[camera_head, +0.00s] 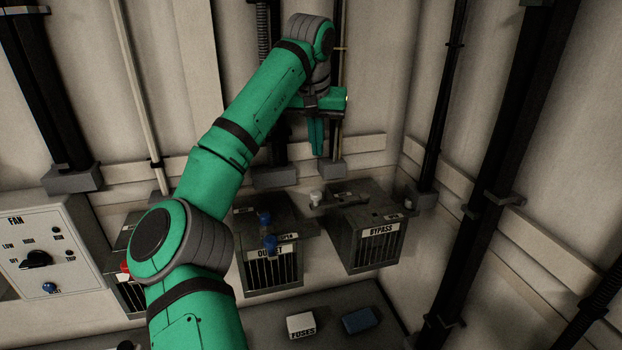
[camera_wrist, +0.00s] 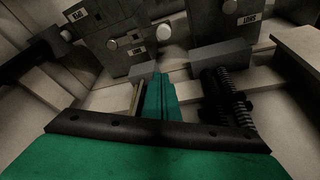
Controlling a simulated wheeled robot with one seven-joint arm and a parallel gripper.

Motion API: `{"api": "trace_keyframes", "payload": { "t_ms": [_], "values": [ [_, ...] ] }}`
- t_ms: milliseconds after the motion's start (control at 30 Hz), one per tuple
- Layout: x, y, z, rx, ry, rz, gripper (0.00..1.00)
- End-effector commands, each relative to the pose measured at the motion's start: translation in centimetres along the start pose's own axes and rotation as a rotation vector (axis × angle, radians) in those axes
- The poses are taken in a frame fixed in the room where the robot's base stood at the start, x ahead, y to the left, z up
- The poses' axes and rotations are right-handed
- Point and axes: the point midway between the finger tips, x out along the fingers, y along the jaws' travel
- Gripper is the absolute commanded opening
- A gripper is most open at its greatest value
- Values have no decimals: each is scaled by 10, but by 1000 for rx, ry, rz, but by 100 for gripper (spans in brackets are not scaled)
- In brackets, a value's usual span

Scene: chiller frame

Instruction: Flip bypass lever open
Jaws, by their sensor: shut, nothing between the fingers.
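The bypass box (camera_head: 362,245) is a grey metal box with a "BYPASS" label and a slatted front, right of centre in the head view. A pale round knob (camera_head: 316,198), which looks like the lever's end, sits at its upper left; a pale knob (camera_wrist: 164,33) also shows in the wrist view. I cannot tell the lever's exact position. My gripper (camera_head: 317,152) points down above and behind the box, apart from the knob. Its green fingers (camera_wrist: 158,78) are together and hold nothing.
The outlet box (camera_head: 272,272) with blue handles stands left of the bypass box. A fan panel (camera_head: 45,250) is at far left. A white fuses block (camera_head: 301,325) and a blue block (camera_head: 359,320) lie below. Dark vertical pipes (camera_head: 490,170) line the right wall.

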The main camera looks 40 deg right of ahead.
Motion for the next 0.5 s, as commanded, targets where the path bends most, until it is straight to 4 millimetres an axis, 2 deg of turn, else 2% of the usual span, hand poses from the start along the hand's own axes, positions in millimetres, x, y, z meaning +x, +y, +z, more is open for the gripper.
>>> {"api": "trace_keyframes", "payload": {
  "t_ms": [267, 367, 500],
  "values": [
    [7, 0, 0, 0, -2, -1, 0],
    [18, -1, 0, -1, -1, 0, 0],
    [42, -1, 1, -1, -2, -2, 0]
  ]
}}
